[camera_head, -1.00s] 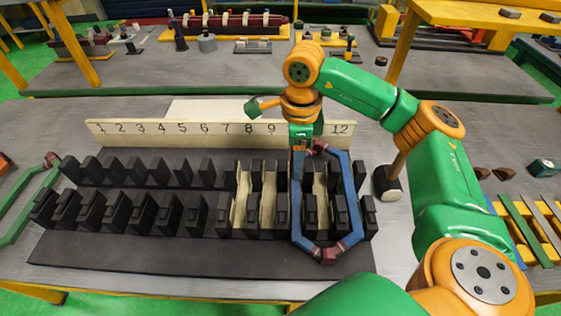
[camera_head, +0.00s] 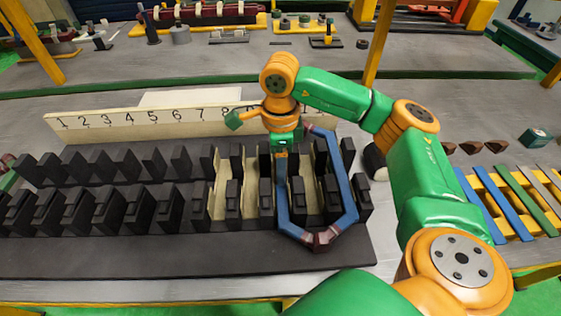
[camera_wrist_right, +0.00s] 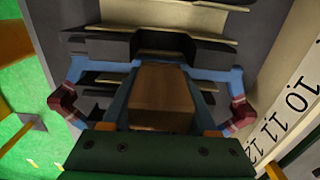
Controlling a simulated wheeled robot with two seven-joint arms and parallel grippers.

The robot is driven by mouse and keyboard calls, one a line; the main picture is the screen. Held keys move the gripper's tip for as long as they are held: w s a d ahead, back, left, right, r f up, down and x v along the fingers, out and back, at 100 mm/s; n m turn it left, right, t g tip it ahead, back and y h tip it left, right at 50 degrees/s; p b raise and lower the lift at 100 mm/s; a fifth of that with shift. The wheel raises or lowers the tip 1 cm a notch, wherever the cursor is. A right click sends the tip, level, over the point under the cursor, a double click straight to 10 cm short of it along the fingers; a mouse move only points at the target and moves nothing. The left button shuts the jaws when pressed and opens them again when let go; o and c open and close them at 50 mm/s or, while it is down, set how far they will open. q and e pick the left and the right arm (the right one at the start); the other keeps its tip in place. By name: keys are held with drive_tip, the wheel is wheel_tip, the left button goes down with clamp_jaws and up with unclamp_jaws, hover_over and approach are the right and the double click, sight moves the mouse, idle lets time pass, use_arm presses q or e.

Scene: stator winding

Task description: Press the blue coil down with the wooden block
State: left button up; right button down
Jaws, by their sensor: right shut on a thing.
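The blue coil (camera_head: 343,190) with dark red ends lies over the right end of the black slotted stator (camera_head: 190,262). Its left side runs along a slot between two black teeth, below my right gripper. Its right side lies over teeth near the stator's right edge. My right gripper (camera_head: 281,150) is shut on the wooden block (camera_wrist_right: 160,95), which points down at the coil's left side. In the right wrist view the blue coil (camera_wrist_right: 235,80) shows on both sides of the block. I cannot tell whether the block touches it. My left gripper is not in view.
A numbered cream board (camera_head: 150,115) stands behind the stator. Cream liners (camera_head: 222,185) sit in some slots. A dark mallet head (camera_head: 375,163) is partly hidden behind my right arm. A yellow rack with coloured strips (camera_head: 505,205) lies at the right. The bench front is clear.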

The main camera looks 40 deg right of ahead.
drive_tip(key=shift+s+f+b, duration=0.1)
drive_tip(key=shift+f+b, duration=0.45)
drive_tip(key=shift+b, duration=0.05)
idle(1.0)
idle(0.3)
wheel_tip(320, 180, up, 12)
drive_tip(key=p, duration=1)
drive_tip(key=shift+f, duration=0.2)
